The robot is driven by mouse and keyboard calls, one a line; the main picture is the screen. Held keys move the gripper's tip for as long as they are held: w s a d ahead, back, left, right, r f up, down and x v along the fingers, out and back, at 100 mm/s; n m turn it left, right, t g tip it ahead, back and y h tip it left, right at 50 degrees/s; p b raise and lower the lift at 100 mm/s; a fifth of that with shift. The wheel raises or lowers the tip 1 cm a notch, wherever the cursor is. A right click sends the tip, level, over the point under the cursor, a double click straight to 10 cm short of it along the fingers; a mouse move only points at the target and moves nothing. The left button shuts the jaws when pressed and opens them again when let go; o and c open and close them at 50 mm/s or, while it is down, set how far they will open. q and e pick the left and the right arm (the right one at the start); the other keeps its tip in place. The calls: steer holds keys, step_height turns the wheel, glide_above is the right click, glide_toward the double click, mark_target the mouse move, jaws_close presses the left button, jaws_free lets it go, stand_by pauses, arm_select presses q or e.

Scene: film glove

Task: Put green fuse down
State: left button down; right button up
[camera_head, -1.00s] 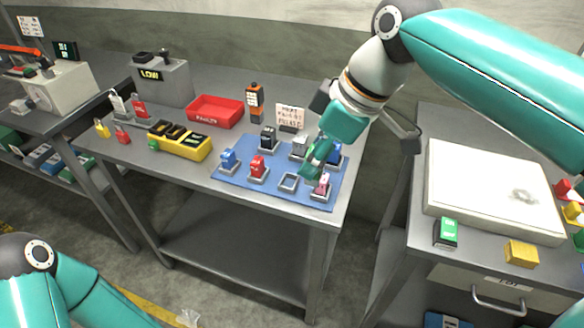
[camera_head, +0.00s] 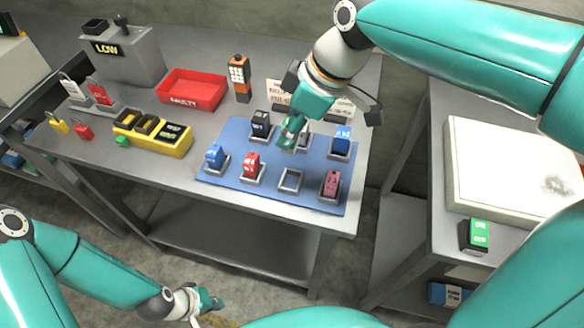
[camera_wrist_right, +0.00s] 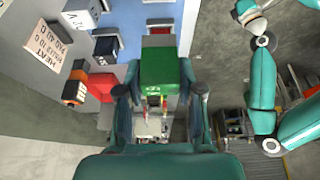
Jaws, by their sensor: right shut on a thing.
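My right gripper (camera_head: 290,134) is over the blue mat (camera_head: 233,138), near the back row of fuses. In the right wrist view it is shut on the green fuse (camera_wrist_right: 160,72), between its two fingers. In the head view the fuse is mostly hidden by the fingers. An empty square socket (camera_head: 290,181) is in the mat's front row, between a red fuse (camera_head: 251,165) and a pink fuse (camera_head: 331,184). I cannot tell the green fuse's height above the mat. My left gripper (camera_head: 208,302) is low in front of the table, apart from these things; its fingers are too small to judge.
A blue fuse (camera_head: 214,157), a black fuse (camera_head: 260,124) and another blue fuse (camera_head: 340,146) stand on the mat. A red tray (camera_head: 192,92), a yellow holder (camera_head: 150,136) and an orange-black handheld device (camera_head: 239,78) are to the left and behind. A green-and-black switch box (camera_head: 475,236) is on the right bench.

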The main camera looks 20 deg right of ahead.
step_height(320, 180, down, 12)
steer(key=shift+f, duration=0.15)
stand_by(0.3)
steer(key=shift+f+b, duration=0.15)
steer(key=shift+b, duration=0.2)
steer(key=o, duration=1.2)
steer(key=shift+r, duration=0.2)
steer(key=v, duration=1.2)
steer(key=shift+p, duration=0.3)
